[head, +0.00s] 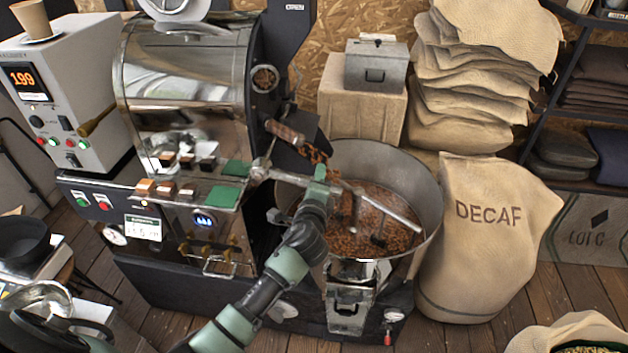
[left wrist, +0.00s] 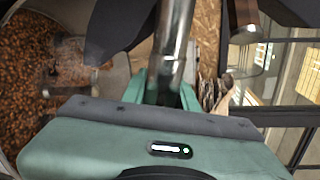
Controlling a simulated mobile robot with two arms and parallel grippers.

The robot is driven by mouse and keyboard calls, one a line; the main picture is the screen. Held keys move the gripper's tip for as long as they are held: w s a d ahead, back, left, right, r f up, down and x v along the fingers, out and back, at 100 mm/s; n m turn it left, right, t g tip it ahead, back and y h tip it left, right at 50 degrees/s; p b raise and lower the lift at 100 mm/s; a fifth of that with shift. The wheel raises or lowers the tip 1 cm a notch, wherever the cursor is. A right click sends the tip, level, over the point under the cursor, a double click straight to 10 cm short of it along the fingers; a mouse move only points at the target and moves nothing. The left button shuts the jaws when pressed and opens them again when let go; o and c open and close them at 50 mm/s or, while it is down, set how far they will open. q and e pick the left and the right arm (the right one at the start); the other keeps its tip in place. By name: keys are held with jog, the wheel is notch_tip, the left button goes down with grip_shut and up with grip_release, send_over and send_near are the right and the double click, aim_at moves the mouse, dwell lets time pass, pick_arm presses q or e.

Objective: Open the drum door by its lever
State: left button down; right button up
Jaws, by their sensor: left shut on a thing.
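The steel roaster drum (head: 185,75) stands at the left centre. A metal bar (head: 290,178), which I take as the lever, runs from a joint at the roaster's front corner to my left gripper (head: 319,177). In the left wrist view, the green fingers of my left gripper (left wrist: 167,95) are shut around a shiny metal bar (left wrist: 177,40). A dark plate (head: 305,133) at the drum front partly hides the door, so I cannot tell its exact position. My right gripper is not in view.
The round cooling bin (head: 428,185) with beans and stirring arms is just right of my gripper. A wooden handle (head: 285,131) sticks out above the bar. A DECAF sack (head: 488,250) stands right of the bin.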

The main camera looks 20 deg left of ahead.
pick_arm(q)
jog(key=shift+d+r+n, duration=0.1)
jog(key=shift+r+n, duration=0.3)
jog(key=shift+r, duration=0.3)
jog(key=c, duration=1.1)
grip_release()
jog(key=v, duration=0.8)
jog(key=shift+b, duration=0.3)
